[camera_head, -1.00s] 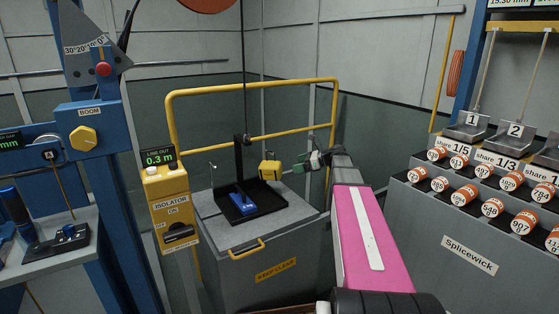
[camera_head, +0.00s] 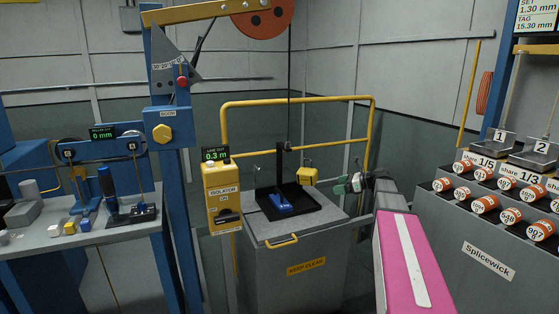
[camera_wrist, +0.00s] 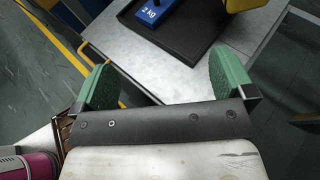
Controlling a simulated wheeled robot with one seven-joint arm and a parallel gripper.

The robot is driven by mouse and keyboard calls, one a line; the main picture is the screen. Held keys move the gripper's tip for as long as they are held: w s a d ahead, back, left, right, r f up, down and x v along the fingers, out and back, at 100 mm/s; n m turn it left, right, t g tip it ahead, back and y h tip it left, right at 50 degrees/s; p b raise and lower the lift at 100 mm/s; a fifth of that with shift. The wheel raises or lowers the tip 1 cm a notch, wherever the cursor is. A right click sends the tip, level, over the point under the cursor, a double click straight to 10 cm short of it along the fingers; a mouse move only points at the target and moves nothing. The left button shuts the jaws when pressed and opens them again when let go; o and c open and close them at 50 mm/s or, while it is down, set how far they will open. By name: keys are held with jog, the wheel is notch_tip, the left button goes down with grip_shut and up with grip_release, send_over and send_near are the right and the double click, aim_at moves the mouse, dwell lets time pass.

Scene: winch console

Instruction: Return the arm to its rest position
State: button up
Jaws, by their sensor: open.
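My gripper (camera_head: 350,184) is at the right side of the grey cabinet in the head view, beside its top, with my pink arm link in front. In the wrist view its two green fingers (camera_wrist: 164,88) are wide apart with nothing between them. Beyond them lies the cabinet top (camera_wrist: 138,68) with a black tray (camera_wrist: 195,47) and a blue 2 kg block (camera_wrist: 155,16). The blue block (camera_head: 290,203) also shows in the head view, in the black tray. A yellow block (camera_head: 307,173) is by the tray's upright. Part of the gripper is small and hard to make out in the head view.
A yellow rail (camera_head: 300,98) runs behind the cabinet (camera_head: 290,272). A rack of orange-and-white spools (camera_head: 485,204) is at the right. A workbench (camera_head: 90,238) is at the left.

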jog(key=s+a+f+n+g+h, duration=0.2)
jog(key=s+a+f+n+h, duration=0.15)
jog(key=s+f+n, duration=0.35)
jog(key=s+a+f+n+g+h, duration=0.25)
jog(key=s+a+f+n, duration=0.2)
jog(key=s+f, duration=0.4)
jog(key=s+f+n+h, duration=0.6)
jog(key=s+f+n, duration=0.1)
jog(key=s+n, duration=0.4)
jog(key=shift+s+d+f+g+h, duration=0.25)
jog(key=shift+s+g+h, duration=0.2)
jog(key=shift+s, duration=0.2)
